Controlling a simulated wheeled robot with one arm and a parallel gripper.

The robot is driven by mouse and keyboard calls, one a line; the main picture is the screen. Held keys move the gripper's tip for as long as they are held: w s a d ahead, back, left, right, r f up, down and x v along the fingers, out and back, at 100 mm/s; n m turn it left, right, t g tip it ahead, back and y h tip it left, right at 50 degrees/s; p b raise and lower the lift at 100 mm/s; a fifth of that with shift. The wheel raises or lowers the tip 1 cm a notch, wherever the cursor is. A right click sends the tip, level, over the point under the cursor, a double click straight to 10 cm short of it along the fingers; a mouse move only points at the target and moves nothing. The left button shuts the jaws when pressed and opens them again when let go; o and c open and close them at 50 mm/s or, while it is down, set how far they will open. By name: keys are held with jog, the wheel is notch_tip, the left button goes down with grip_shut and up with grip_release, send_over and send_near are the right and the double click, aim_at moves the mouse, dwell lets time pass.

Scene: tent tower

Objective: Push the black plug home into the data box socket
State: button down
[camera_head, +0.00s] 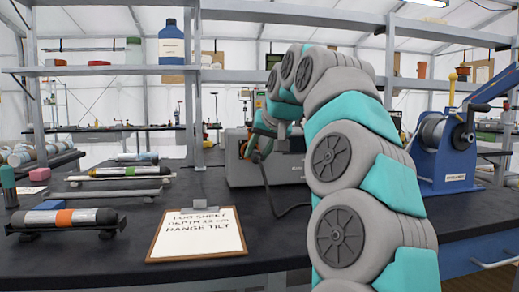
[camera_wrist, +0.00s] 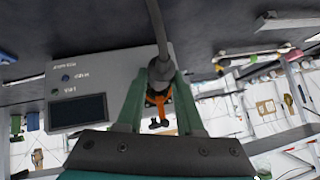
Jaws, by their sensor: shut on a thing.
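The grey data box (camera_head: 237,172) stands on the dark bench behind the clipboard, partly hidden by my arm. In the wrist view the data box (camera_wrist: 118,72) shows a dark screen and small labelled buttons. My gripper (camera_wrist: 160,82) has green fingers shut on the dark plug (camera_wrist: 160,70), whose grey cable runs up out of the picture. An orange part (camera_wrist: 158,101) shows between the fingers, beside the box's edge. In the head view my gripper (camera_head: 264,142) is at the box's front, small and partly hidden. The socket is hidden, so I cannot tell how deep the plug sits.
A clipboard with a log sheet (camera_head: 198,232) lies at the front of the bench. A blue winch (camera_head: 447,150) stands at right. The cable (camera_head: 285,212) trails over the bench.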

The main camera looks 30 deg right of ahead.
jog(key=shift+w+d, duration=0.25)
jog(key=shift+w, duration=0.55)
jog(key=shift+p, duration=0.3)
jog(key=shift+w+d+p, duration=0.2)
jog(key=shift+w+p, duration=0.3)
jog(key=shift+w, duration=0.15)
jog(key=shift+w+d+p, duration=0.15)
jog(key=shift+w+p, duration=0.3)
jog(key=shift+w, duration=0.2)
dwell(1.0)
jog(key=shift+c, duration=2.3)
grip_release()
jog(key=v, duration=0.7)
jog(key=shift+s+r, duration=0.3)
